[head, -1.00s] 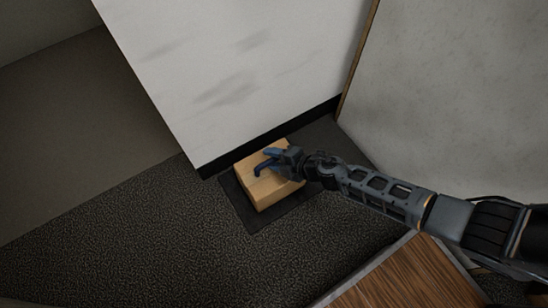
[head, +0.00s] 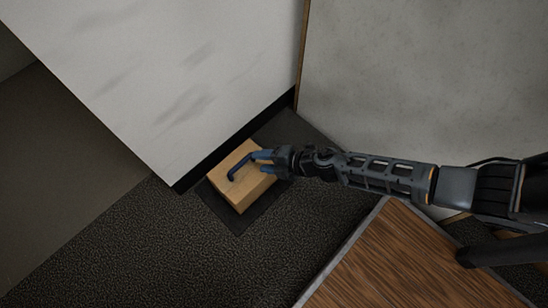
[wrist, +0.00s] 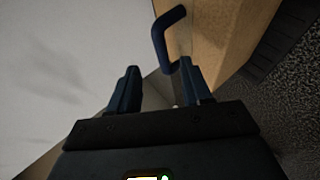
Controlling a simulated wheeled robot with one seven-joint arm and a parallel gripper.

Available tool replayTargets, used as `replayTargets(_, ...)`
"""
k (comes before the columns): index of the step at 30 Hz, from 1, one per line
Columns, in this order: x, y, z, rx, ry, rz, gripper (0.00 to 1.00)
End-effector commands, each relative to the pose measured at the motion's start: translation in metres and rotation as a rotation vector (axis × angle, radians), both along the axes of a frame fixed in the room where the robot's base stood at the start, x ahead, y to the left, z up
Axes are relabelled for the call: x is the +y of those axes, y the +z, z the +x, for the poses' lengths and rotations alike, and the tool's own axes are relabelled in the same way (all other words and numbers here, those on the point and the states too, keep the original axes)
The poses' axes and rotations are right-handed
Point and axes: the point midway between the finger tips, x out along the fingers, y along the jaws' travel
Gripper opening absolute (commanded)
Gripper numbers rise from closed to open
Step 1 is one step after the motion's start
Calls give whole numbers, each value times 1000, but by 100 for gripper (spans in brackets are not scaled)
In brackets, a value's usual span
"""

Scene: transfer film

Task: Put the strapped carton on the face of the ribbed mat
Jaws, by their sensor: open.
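The carton (head: 243,190) is a light brown box with a bent blue bar, like a strap or handle, on its upper side. It sits on a dark flat mat (head: 238,222) at the foot of the white wall; ribs cannot be made out. My gripper (head: 259,161) is at the carton's right upper edge in the head view. In the wrist view my gripper (wrist: 159,80) has its fingers apart with nothing between them. The carton (wrist: 225,30) and its blue bar lie beyond the right finger there, and the bar appears outside the jaws.
A white panel (head: 190,80) with a black base strip stands directly behind the carton. A grey wall (head: 430,80) rises to the right. A wooden surface (head: 400,260) lies below my arm. Dark carpet (head: 130,245) in front of the mat is clear.

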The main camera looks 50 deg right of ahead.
Motion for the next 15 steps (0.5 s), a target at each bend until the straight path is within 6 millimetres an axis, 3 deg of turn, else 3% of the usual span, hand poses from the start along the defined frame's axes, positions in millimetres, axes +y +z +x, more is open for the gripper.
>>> replayTargets(6,-11,16,-22,0,-1,-1,49)
replayTargets(15,-12,18,-28,0,1,1,49)
